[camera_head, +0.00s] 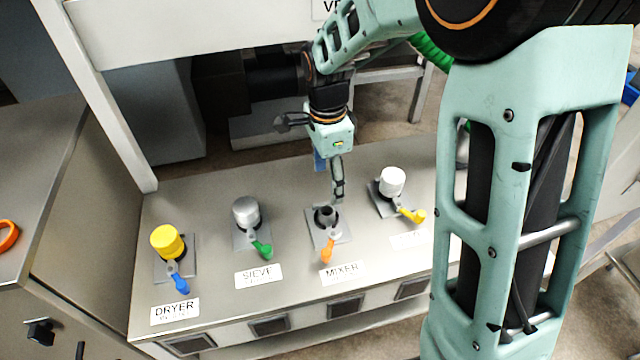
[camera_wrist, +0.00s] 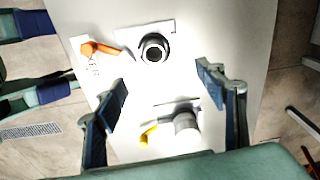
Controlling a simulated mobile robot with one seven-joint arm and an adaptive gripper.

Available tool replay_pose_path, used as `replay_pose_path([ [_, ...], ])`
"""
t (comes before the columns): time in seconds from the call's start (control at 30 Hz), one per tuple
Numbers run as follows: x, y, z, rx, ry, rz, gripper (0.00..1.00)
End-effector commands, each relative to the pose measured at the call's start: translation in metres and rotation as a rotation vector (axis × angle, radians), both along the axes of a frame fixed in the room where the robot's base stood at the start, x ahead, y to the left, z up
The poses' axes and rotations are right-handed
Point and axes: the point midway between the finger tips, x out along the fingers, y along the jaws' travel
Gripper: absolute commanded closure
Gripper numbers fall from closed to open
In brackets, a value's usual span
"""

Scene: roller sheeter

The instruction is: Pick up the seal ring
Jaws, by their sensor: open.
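An orange ring (camera_head: 8,235), the one loose ring I can make out, lies on the left counter, cut by the picture edge. It is far from my gripper. At the MIXER station a dark round port (camera_head: 326,216) stands open without a cap; its dark rim shows in the wrist view (camera_wrist: 154,48). I cannot tell whether that rim is a separate seal. My gripper (camera_head: 330,178) points down above the panel, just behind the MIXER port. In the wrist view its fingers (camera_wrist: 162,86) are spread wide with nothing held between them.
The steel panel (camera_head: 205,291) carries a yellow-capped DRYER port (camera_head: 167,242), a grey-capped SIEVE port (camera_head: 246,212) and a white-capped port (camera_head: 392,181). Coloured levers stand in front, including the MIXER's orange lever (camera_head: 328,250). A white frame post (camera_head: 105,110) rises at the left.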

Motion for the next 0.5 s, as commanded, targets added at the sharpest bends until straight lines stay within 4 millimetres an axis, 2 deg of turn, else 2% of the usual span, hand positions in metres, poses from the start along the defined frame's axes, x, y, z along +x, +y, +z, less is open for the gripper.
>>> replay_pose_path([
  [0.17,-0.011,0.010,-0.011,0.024,0.044,-0.095,0.35],
  [0.5,-0.012,0.009,-0.059,0.025,0.046,-0.100,0.35],
])
